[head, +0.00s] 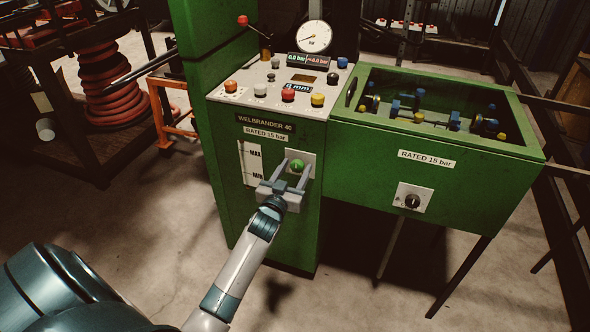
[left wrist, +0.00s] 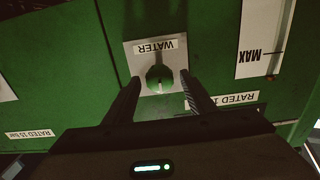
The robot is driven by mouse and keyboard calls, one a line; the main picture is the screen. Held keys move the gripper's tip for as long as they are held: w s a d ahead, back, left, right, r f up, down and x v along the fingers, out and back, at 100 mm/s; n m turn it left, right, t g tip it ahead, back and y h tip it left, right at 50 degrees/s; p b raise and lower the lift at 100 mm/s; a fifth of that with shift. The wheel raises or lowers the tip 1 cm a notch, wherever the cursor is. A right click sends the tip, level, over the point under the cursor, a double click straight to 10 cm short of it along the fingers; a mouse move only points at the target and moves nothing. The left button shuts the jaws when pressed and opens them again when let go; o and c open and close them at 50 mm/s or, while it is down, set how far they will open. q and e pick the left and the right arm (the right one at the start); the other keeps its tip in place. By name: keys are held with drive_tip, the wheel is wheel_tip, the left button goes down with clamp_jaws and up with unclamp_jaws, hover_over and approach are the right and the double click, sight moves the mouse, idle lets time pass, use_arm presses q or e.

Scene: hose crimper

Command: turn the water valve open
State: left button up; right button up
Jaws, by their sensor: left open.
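The water valve is a green knob (head: 297,165) on a pale square plate on the front of the green machine, right of the MAX/MIN gauge. In the left wrist view the green knob (left wrist: 160,77) sits below an upside-down WATER label (left wrist: 161,46). My left gripper (head: 294,168) is open, with one finger on each side of the knob. In the left wrist view the fingers of the left gripper (left wrist: 160,85) flank the knob, with visible gaps; contact cannot be made out. My right gripper is not in view.
The console top (head: 280,90) carries several coloured buttons, with a pressure gauge (head: 313,37) and red-tipped lever (head: 243,20) behind. A green test tank (head: 370,150) with a black knob (head: 412,201) adjoins on the right. Red hose coils (head: 108,85) stand at left. Floor in front is clear.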

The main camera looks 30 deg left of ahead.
use_arm(q)
drive_tip(key=shift+c, duration=0.5)
drive_tip(key=c, duration=0.9)
